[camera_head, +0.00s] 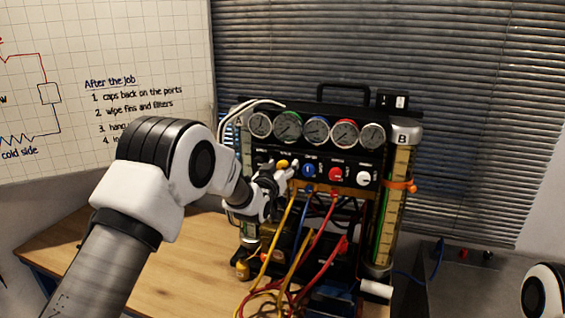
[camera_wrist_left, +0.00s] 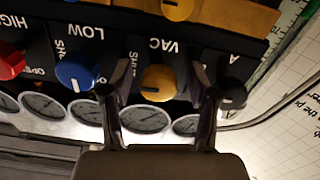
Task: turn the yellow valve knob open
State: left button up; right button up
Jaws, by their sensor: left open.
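The yellow valve knob (camera_head: 282,164) is on the front panel of the gauge rig (camera_head: 322,177), left of the blue knob. My left gripper (camera_head: 277,177) is at the panel. Its open fingers (camera_wrist_left: 158,74) stand on either side of the yellow knob, with gaps visible. Whether the tips reach the panel, I cannot tell. My right gripper is out of view.
The blue knob (camera_wrist_left: 77,72) is close beside one finger and a black knob (camera_wrist_left: 232,93) beside the other. Red (camera_head: 335,174) and white knobs (camera_head: 363,178) are further right. Gauges (camera_head: 316,130) line up above; coloured hoses (camera_head: 321,238) hang below. The wooden table (camera_head: 190,255) is clear at left.

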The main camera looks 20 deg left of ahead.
pick_arm(q)
jog(key=shift+s+r, duration=0.2)
jog(key=shift+s, duration=0.2)
jog(key=shift+w+f, duration=0.1)
jog(key=shift+w, duration=0.05)
grip_shut()
jog(key=n+b, duration=0.3)
jog(key=shift+f+b, duration=0.25)
jog(key=shift+b, duration=0.05)
jog(key=n+b, duration=0.3)
jog(key=n, duration=0.1)
jog(key=shift+n, duration=0.3)
jog(key=n+b, duration=0.3)
jog(key=n, duration=0.2)
jog(key=shift+r+n, duration=0.1)
jog(key=shift+n, duration=0.2)
jog(key=n+b, duration=0.1)
jog(key=n, duration=0.3)
jog(key=shift+r+n, duration=0.1)
jog(key=shift+n, duration=0.3)
jog(key=shift+b, duration=0.3)
